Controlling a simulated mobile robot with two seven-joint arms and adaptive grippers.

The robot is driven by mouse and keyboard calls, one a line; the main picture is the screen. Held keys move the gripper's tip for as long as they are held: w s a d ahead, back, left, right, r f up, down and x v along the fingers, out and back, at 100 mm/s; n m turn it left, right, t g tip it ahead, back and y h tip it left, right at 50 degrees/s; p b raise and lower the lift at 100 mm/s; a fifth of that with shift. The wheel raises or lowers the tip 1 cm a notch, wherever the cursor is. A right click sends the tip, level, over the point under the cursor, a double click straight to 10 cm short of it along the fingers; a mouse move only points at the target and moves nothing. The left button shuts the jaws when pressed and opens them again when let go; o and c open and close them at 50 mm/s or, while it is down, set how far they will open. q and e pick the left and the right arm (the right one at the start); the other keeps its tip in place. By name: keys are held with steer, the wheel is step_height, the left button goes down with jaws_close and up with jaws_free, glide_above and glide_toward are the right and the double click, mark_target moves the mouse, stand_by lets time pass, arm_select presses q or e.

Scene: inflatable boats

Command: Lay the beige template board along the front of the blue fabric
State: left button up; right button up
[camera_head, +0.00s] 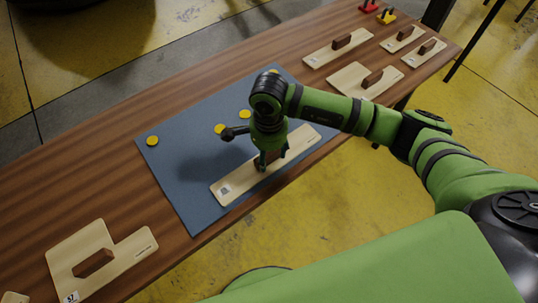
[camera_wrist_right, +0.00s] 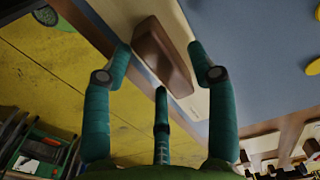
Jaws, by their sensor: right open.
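The beige template board (camera_head: 239,185) lies flat along the front edge of the blue fabric (camera_head: 185,165), its long side roughly parallel to that edge. It has a brown handle (camera_wrist_right: 160,55) on top and a small white label near its left end. My right gripper (camera_head: 263,164) is directly over the board's middle, pointing down. In the wrist view its green fingers are spread, one on either side of the handle, with a gap showing. The gripper hides part of the handle in the head view. My left gripper is not in view.
Several yellow discs (camera_head: 152,141) sit on the fabric. An L-shaped board (camera_head: 125,254) lies at the table's near left. Several handled boards (camera_head: 325,53) lie at the far right, with red (camera_head: 368,7) and yellow (camera_head: 386,16) items behind.

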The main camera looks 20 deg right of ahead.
mark_target(269, 156)
step_height(269, 156, up, 10)
steer(key=b, duration=0.2)
steer(key=shift+r+b, duration=0.2)
steer(key=shift+b, duration=0.1)
